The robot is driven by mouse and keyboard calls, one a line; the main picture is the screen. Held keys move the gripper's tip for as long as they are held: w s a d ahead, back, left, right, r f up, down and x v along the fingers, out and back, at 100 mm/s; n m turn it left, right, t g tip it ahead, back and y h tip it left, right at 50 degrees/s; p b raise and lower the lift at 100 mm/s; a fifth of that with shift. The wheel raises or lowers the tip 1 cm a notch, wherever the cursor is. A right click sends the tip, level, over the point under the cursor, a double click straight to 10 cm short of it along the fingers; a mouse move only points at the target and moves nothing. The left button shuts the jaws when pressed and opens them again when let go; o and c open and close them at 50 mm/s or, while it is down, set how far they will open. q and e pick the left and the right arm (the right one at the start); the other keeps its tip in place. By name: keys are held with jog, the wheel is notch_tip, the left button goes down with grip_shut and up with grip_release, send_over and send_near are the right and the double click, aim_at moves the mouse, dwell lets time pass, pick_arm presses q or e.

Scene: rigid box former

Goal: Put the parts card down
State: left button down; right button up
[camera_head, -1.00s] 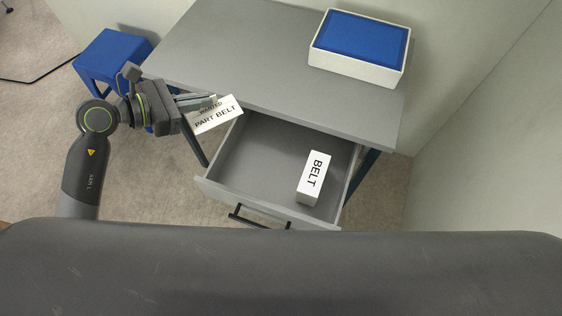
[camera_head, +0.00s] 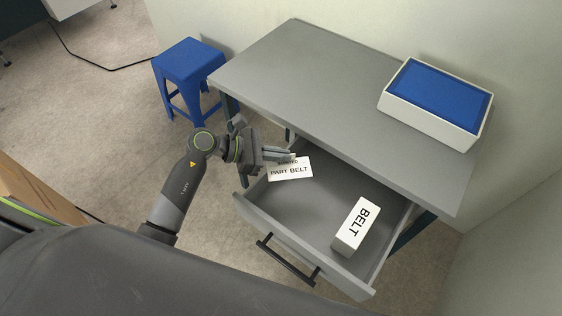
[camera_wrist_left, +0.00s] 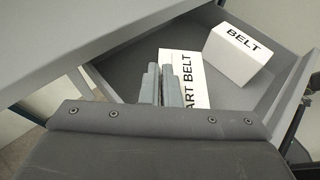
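My left gripper (camera_head: 284,156) is shut on the white parts card (camera_head: 291,172), which reads PART BELT, its top line partly covered by the fingers. The card is over the left back part of the open grey drawer (camera_head: 252,212); whether it touches the drawer floor I cannot tell. In the left wrist view the fingers (camera_wrist_left: 162,84) lie close together, with the card (camera_wrist_left: 192,78) showing beside them. A white box marked BELT (camera_head: 355,227) stands in the drawer to the right, apart from the card; it also shows in the wrist view (camera_wrist_left: 238,54). My right gripper is not in view.
The grey table (camera_head: 330,85) is over the drawer's back. A white box with a blue top (camera_head: 432,103) sits at its right end. A blue stool (camera_head: 188,62) stands to the left. The drawer's middle floor is clear.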

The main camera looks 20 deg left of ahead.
pick_arm(q)
notch_tip(320, 180, down, 3)
jog(key=shift+f, duration=0.15)
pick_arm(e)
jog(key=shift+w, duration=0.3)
pick_arm(q)
jog(key=shift+f+b, duration=0.7)
jog(key=shift+b, duration=0.1)
jog(key=c, duration=1.8)
grip_release()
jog(key=shift+r, duration=0.1)
jog(key=shift+o, duration=0.6)
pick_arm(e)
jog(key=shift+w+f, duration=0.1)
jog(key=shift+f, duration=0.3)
